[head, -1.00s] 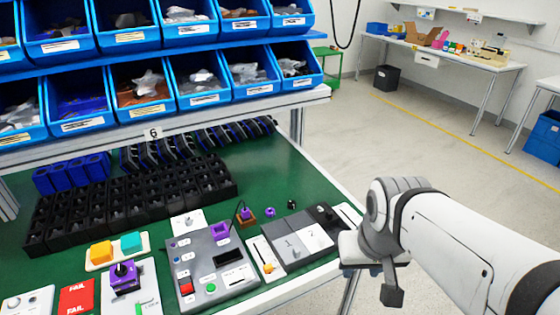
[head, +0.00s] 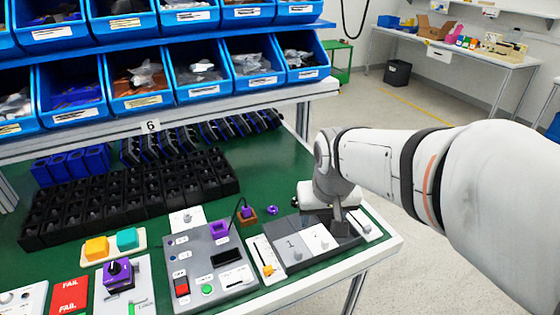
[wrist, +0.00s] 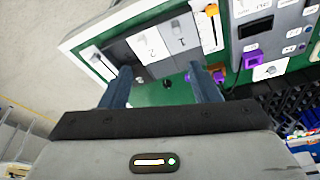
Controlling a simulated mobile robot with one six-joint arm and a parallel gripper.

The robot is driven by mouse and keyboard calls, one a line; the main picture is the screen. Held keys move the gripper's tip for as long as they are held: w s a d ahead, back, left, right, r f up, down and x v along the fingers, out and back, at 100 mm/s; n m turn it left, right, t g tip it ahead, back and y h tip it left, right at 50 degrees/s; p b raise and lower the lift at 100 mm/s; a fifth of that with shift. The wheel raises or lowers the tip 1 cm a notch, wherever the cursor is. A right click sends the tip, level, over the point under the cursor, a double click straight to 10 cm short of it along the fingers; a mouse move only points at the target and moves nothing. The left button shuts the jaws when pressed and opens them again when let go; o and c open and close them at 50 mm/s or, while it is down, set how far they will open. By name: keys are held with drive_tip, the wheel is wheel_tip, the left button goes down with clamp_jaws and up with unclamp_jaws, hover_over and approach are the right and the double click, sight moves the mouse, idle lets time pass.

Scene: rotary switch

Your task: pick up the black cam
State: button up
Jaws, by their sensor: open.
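The black cam (wrist: 167,83) is a small dark piece on the green mat, seen between my fingers in the wrist view. In the head view my arm hides it. My gripper (wrist: 160,70) is open, with one finger on each side of the cam's place in the picture; I cannot tell the height left between them. In the head view my gripper (head: 338,214) is over the right end of the grey numbered tray (head: 284,240).
Slider panels (head: 266,257) and a grey control box (head: 208,262) stand nearby. Black racks (head: 130,200) and blue bins (head: 200,75) are behind. The bench's front right corner is close.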

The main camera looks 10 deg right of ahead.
drive_tip(key=w+f+b, duration=0.2)
drive_tip(key=w+f, duration=0.3)
drive_tip(key=w, duration=0.5)
drive_tip(key=w+f+b, duration=0.2)
drive_tip(key=w+f, duration=0.4)
drive_tip(key=w, duration=0.4)
drive_tip(key=t+b, duration=0.1)
approach(295, 206)
drive_tip(key=w, duration=0.1)
drive_tip(key=shift+m, duration=0.3)
drive_tip(key=x, duration=0.7)
drive_tip(key=shift+w+d+f, duration=0.15)
drive_tip(key=shift+w+d, duration=0.05)
drive_tip(key=shift+w, duration=0.35)
drive_tip(key=shift+c, duration=0.4)
drive_tip(key=c, duration=1)
